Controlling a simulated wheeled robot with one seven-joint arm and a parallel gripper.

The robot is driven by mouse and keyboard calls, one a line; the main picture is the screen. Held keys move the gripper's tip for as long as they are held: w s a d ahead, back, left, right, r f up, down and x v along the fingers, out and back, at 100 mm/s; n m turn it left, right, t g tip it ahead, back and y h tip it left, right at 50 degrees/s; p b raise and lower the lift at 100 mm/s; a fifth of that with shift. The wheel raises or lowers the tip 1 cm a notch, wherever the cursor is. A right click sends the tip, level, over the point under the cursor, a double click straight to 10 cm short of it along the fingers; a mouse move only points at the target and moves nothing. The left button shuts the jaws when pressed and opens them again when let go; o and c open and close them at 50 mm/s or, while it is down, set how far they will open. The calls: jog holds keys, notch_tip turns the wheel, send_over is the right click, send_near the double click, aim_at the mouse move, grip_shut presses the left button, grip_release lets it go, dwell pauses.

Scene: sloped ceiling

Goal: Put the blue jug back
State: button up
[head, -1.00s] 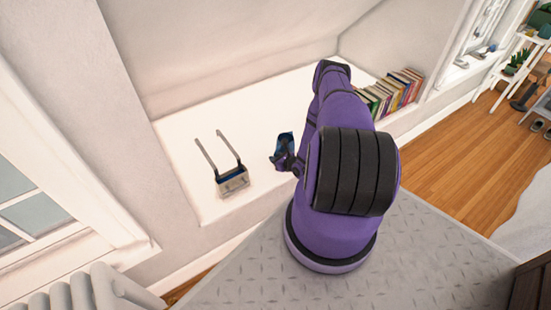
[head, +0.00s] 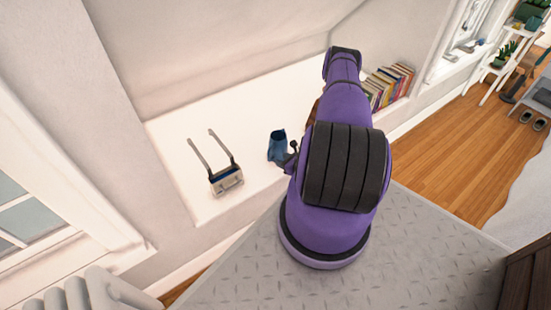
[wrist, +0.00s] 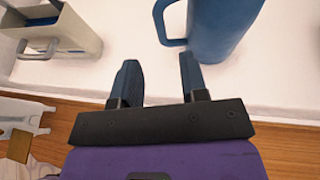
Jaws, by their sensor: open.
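The blue jug (head: 277,147) stands upright on the white ledge (head: 185,130), to the right of a box with two long upright arms. In the wrist view the jug (wrist: 222,28) is at the top right, with its handle on its left side. My gripper (head: 292,155) is close beside the jug, on its right in the head view. In the wrist view my gripper (wrist: 158,78) is open, with nothing between the fingers. The fingertips are just short of the jug and its handle, and they look apart from it.
The box (head: 227,181) with a handle stands left of the jug and shows at the wrist view's top left. A row of books (head: 388,85) stands at the ledge's right end. A brown thing (head: 312,112) is mostly hidden by my arm.

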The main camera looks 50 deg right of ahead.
jog(key=shift+v, duration=1.15)
